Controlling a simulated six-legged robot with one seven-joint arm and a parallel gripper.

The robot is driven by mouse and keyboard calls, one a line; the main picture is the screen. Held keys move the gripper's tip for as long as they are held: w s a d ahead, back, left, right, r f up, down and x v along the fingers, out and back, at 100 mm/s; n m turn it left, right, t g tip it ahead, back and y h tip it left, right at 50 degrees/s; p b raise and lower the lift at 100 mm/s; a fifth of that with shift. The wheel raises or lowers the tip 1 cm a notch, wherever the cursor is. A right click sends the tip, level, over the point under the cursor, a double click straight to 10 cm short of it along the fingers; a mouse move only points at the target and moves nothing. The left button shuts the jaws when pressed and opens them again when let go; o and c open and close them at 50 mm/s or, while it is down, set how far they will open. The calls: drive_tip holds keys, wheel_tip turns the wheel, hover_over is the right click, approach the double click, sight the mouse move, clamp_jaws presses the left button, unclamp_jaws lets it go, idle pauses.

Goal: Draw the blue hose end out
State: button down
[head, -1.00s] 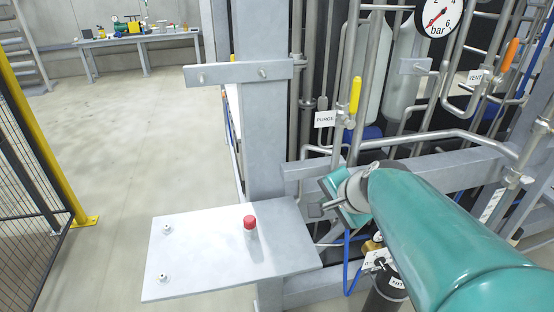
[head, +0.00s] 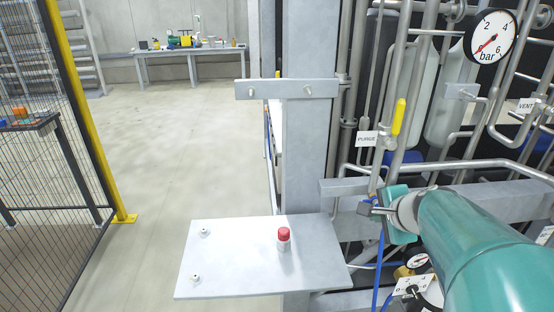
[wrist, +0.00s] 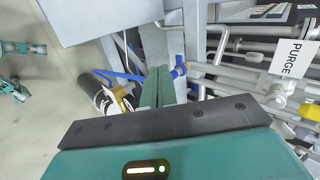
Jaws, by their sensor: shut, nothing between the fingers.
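The blue hose (head: 378,268) hangs below my gripper in the head view. In the wrist view the hose (wrist: 122,75) runs from the lower left to behind the fingers. A blue piece, seemingly the hose end (wrist: 180,71), shows just right of the fingertips at a metal pipe fitting. My gripper (wrist: 163,72) is shut and empty, with its fingertips close beside that blue piece; I cannot tell whether they touch. In the head view my gripper (head: 374,208) is in front of the pipework, and the hose end is hidden there.
A dark cylinder (wrist: 92,90) with a gauge lies below. Pipes, a yellow-handled valve (head: 399,117) and a PURGE tag (head: 367,139) crowd the right. Open floor lies left.

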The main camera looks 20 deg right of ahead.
drive_tip(key=shift+m+h, duration=0.4)
drive_tip(key=shift+m, duration=0.1)
drive_tip(key=d, duration=0.1)
drive_tip(key=s+d, duration=0.1)
drive_tip(key=d, duration=0.2)
drive_tip(key=shift+s, duration=0.25)
approach(371, 201)
drive_tip(key=w+f, duration=0.4)
drive_tip(key=f, duration=0.1)
drive_tip(key=shift+w+f, duration=0.25)
